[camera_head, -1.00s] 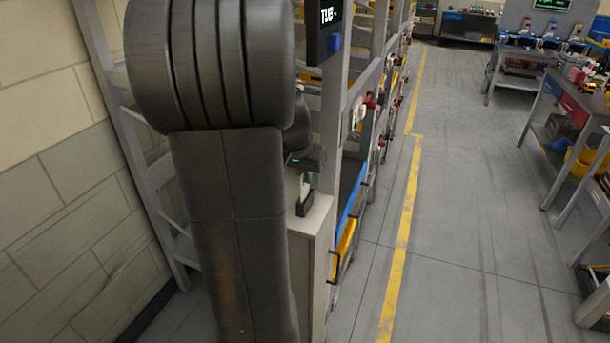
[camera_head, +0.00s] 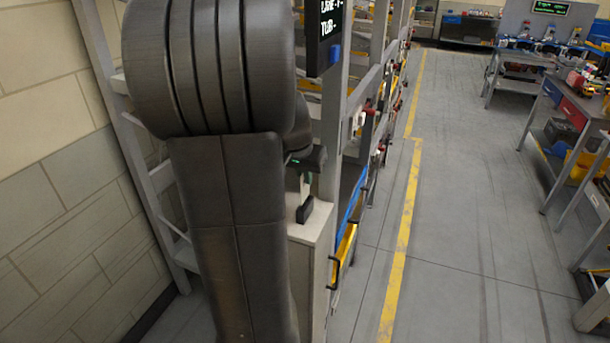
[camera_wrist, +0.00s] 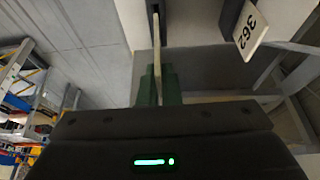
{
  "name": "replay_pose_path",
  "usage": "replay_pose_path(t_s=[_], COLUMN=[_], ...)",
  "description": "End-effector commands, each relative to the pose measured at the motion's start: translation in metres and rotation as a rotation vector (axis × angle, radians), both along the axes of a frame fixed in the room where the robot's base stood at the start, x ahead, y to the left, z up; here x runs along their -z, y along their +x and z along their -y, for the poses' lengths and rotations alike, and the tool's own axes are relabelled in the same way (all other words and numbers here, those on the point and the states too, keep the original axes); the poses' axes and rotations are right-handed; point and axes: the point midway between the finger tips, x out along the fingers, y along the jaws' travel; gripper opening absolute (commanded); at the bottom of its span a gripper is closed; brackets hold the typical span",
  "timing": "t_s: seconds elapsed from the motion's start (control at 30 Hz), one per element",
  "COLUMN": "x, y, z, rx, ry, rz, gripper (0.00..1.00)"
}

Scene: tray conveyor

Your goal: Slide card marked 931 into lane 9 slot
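In the wrist view my gripper (camera_wrist: 158,85) shows two green fingers with a thin pale card (camera_wrist: 156,48) seen edge-on between them. They look closed on it, and its number cannot be read. A second pale card (camera_wrist: 251,28), apparently marked 362, stands in a dark holder (camera_wrist: 231,16) to the right. In the head view my gripper (camera_head: 306,177) is just above a black holder (camera_head: 305,209) on a pale cabinet top (camera_head: 318,222), partly behind my arm. I cannot tell whether the held card touches a holder. No lane 9 slot can be identified.
A metal rack (camera_head: 357,92) with bins runs along the aisle, with a dark display (camera_head: 324,30) on its near post. A stone wall (camera_head: 55,180) is close on the left. The grey aisle floor (camera_head: 470,190) is clear; workbenches (camera_head: 575,105) stand right.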

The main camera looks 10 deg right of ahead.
Motion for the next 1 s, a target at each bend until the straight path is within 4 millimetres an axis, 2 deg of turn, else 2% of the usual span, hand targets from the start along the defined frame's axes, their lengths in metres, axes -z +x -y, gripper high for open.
replay_pose_path(t_s=[0.57,1.0], x=[-0.039,-0.040], y=[0.000,0.000], z=[0.000,0.000], rx=[0.000,0.000], ry=[0.001,0.000], rz=[0.001,0.000], gripper=[0.00,0.00])
